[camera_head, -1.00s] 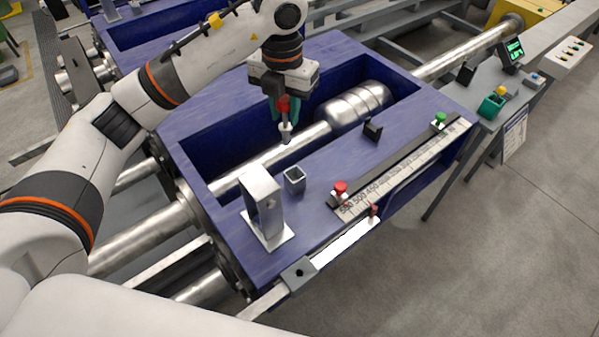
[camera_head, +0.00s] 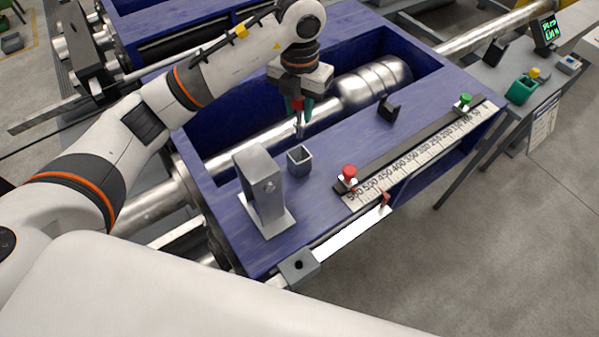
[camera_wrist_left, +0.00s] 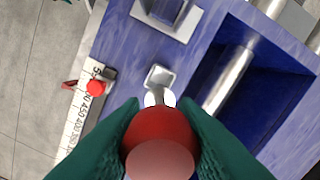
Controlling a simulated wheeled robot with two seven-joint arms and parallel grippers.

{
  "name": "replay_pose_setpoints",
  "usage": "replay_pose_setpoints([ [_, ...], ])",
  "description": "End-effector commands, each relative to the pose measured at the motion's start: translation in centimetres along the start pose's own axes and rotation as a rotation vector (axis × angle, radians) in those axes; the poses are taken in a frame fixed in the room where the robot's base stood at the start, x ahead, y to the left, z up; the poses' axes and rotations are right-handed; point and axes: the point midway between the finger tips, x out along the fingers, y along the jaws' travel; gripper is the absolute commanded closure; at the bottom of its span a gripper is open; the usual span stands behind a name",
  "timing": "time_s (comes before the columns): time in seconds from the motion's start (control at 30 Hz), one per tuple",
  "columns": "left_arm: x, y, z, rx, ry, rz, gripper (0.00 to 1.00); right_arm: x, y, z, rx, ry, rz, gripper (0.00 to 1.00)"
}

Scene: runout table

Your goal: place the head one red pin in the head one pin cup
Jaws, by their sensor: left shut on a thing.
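My left gripper (camera_head: 299,108) is shut on a red-headed pin (camera_head: 298,104) with a pale metal shank pointing down. The same red pin head (camera_wrist_left: 160,140) fills the space between the green fingers in the left wrist view. The pin cup (camera_head: 299,161) is a small grey square open-topped cup on the blue frame. It also shows in the left wrist view (camera_wrist_left: 160,76), just beyond the pin. The pin's tip is above and behind the cup's rim in the head view, apart from it. My right gripper is not in view.
A grey upright bracket (camera_head: 262,186) stands left of the cup. Another red pin (camera_head: 349,172) and a green one (camera_head: 464,102) sit along the numbered scale (camera_head: 420,153). A black bracket (camera_head: 389,109) stands farther back. Behind the cup is a trough with a metal shaft.

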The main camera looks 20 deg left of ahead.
Motion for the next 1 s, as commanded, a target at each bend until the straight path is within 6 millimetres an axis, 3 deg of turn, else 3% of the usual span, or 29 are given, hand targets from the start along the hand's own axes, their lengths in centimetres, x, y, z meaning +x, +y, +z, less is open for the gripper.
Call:
replay_pose_setpoints([
  [0.1, 2.1, 0.0, 0.0, 0.0, -0.001, 0.001, 0.97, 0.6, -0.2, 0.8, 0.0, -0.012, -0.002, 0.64],
  [0.4, 7.1, 0.0, 0.1, 0.0, -0.003, 0.001, 0.97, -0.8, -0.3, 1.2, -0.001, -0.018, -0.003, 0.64],
  [0.83, 11.7, 0.1, 0.0, 0.0, -0.001, 0.002, 0.97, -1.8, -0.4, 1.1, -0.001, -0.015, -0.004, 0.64],
  [1.0, 12.2, 0.0, 0.0, 0.001, 0.002, 0.0, 0.97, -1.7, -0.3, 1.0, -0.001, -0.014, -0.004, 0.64],
])
